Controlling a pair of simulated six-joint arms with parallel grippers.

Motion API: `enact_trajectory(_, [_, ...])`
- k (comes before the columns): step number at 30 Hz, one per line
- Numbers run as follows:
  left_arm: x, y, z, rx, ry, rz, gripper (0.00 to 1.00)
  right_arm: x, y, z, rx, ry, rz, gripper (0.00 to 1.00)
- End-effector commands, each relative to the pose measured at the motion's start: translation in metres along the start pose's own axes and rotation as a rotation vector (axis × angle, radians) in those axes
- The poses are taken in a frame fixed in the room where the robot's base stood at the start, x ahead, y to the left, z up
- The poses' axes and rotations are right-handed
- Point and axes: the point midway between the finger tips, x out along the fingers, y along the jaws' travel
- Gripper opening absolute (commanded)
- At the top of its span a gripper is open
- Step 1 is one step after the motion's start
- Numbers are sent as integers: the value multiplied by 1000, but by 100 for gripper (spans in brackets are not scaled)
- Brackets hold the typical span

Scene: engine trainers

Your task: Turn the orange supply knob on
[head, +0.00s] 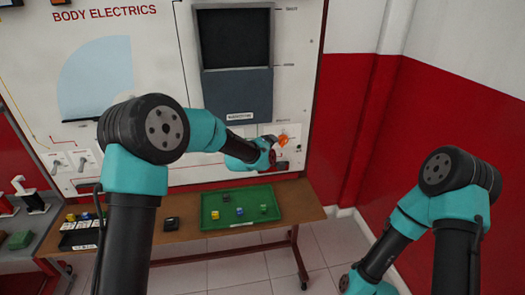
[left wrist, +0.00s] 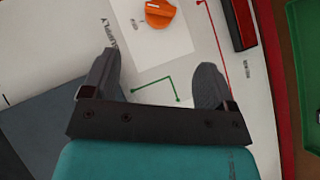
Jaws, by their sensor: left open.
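The orange supply knob (head: 283,141) is on a white plate at the lower right of the wall panel. In the left wrist view the knob (left wrist: 160,13) is at the top edge, partly cut off. My left gripper (left wrist: 158,66) is open and empty. The knob lies beyond its fingertips, roughly in line with the gap between them, and nothing touches it. In the head view my left gripper (head: 272,157) is small and close to the panel, just below and left of the knob. My right arm is at the right, but its gripper does not show.
A green tray (head: 210,222) with several small blocks stands on the wooden table (head: 180,240) below the panel. A dark screen with a grey cover (head: 238,95) is above the knob. A red-and-black part (left wrist: 240,22) sits beside the knob's plate.

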Motion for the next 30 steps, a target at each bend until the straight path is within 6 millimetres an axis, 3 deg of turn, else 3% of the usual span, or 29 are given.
enact_trajectory(4, [-24, 0, 0, 0, 0, 0, 80, 0, 0, 0, 0, 0, 0, 43])
enact_trajectory(10, [-38, 0, 0, 0, 1, 1, 80, 0, 0, 0, 0, 0, 0, 43])
enact_trajectory(23, [-38, -1, 3, 15, -15, -6, 80, 0, 0, 0, 0, 0, 0, 43])
enact_trajectory(30, [-24, -17, 41, 228, -200, -88, 80, 0, 0, 0, 0, 0, 0, 43])
